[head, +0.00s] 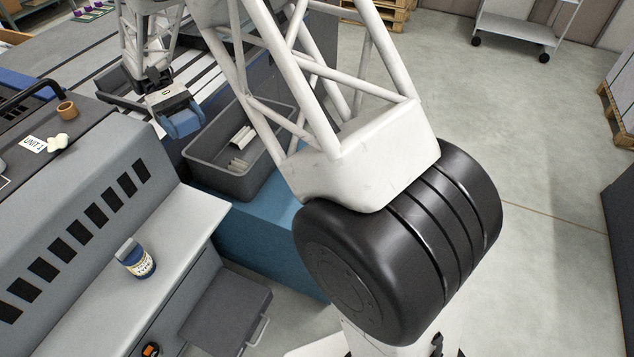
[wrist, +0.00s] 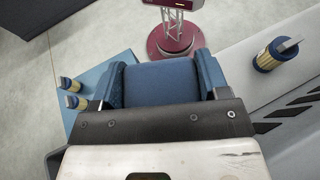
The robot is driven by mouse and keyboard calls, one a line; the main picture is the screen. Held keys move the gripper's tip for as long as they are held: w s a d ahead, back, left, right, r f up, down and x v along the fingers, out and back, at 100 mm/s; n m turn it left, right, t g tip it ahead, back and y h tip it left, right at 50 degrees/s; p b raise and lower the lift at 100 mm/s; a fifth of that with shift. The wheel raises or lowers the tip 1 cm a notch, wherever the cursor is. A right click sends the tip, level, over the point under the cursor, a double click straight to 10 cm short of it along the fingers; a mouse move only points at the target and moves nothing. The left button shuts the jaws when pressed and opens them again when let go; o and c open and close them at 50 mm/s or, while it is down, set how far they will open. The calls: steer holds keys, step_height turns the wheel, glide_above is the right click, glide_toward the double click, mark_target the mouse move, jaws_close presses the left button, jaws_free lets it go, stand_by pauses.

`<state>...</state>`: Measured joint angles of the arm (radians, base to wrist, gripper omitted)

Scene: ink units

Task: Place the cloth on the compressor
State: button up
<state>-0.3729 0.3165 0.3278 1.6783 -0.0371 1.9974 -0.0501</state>
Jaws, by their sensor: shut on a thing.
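My gripper (head: 180,122) is at the upper left of the head view, over the grey machine area and left of a grey bin. It shows in the wrist view (wrist: 163,85) with a dark blue piece at each side. A blue, cloth-like thing (wrist: 160,74) spans the space between these sides, and the gripper is shut on it. I take it for the cloth; its lower part is hidden by the wrist. It is held above the surfaces. I cannot tell which thing is the compressor. A blue box-like unit (head: 262,230) stands under the grey bin.
The grey bin (head: 205,172) holds white rolls. An ink can (head: 135,260) stands on the grey machine's ledge (head: 180,230). A cup (head: 67,109) and a "UNIT 1" card (head: 33,144) lie on its top. Open floor (head: 540,190) lies to the right.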

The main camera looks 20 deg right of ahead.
steer(key=w+d+r+n+t+h, duration=0.1)
steer(key=w+d+r+n+t, duration=0.45)
steer(key=d, duration=0.65)
steer(key=w+d+r+n+t+h, duration=0.2)
steer(key=w+d+n+t, duration=0.6)
steer(key=d, duration=0.4)
steer(key=w+d+r+n+t+h, duration=0.1)
steer(key=w+d+r+n+t, duration=0.2)
steer(key=w+d+n+t, duration=0.55)
steer(key=s+d+f, duration=0.1)
steer(key=f, duration=1.9)
steer(key=s+d+f, duration=0.1)
steer(key=d+f, duration=0.1)
steer(key=f, duration=1.8)
steer(key=shift+s, duration=0.25)
steer(key=shift+f, duration=0.15)
steer(key=shift+f, duration=2.85)
steer(key=shift+f, duration=2.05)
steer(key=shift+f, duration=0.1)
steer(key=o, duration=0.9)
